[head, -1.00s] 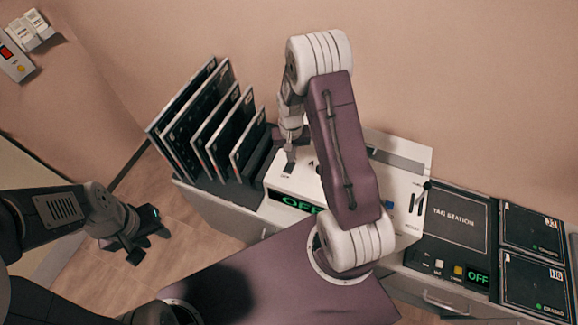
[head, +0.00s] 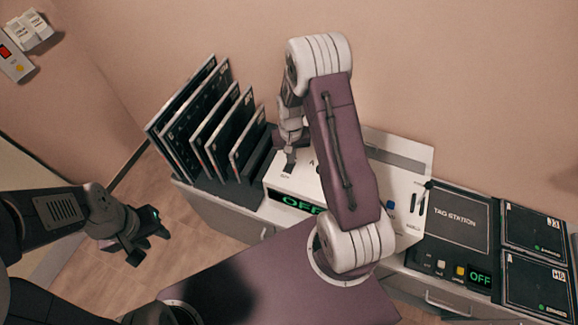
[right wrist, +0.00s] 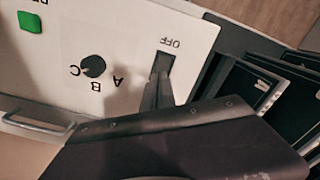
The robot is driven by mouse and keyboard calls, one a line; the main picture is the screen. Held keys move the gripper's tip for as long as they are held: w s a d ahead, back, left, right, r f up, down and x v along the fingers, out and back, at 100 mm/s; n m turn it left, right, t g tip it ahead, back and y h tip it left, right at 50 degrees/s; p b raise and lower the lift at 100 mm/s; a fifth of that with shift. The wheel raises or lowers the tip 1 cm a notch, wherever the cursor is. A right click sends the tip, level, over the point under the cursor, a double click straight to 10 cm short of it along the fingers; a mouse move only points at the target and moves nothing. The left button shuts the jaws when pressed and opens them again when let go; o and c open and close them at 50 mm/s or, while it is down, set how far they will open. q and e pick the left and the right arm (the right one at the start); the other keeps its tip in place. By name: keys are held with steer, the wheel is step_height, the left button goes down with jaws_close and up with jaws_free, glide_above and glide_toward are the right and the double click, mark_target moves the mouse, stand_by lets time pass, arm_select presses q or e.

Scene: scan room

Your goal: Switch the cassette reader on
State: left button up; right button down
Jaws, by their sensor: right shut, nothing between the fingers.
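The cassette reader (head: 408,230) is a white box behind my right arm, which hides its middle. Its green display (head: 292,203) reads OFF as far as it shows. In the right wrist view its white panel (right wrist: 125,35) carries a dark rocker switch (right wrist: 163,62) beside the word OFF, a black knob (right wrist: 93,66) marked A, B, C, and a green button (right wrist: 30,22). My right gripper (right wrist: 157,94) is shut and empty, its tips right at the switch's edge; I cannot tell whether they touch. It also shows in the head view (head: 290,160). My left gripper (head: 146,240) is open and empty over the floor.
A rack of upright dark cassettes (head: 205,125) stands just left of the reader. A tag station (head: 455,222), its display also reading OFF, lies to the right, with two cassettes (head: 533,232) beside it. A wall box (head: 15,60) is at upper left.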

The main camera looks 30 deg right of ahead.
steer(key=shift+f, duration=0.3)
step_height(320, 180, up, 7)
steer(key=p, duration=0.5)
steer(key=shift+r+p, duration=0.15)
steer(key=shift+p, duration=0.25)
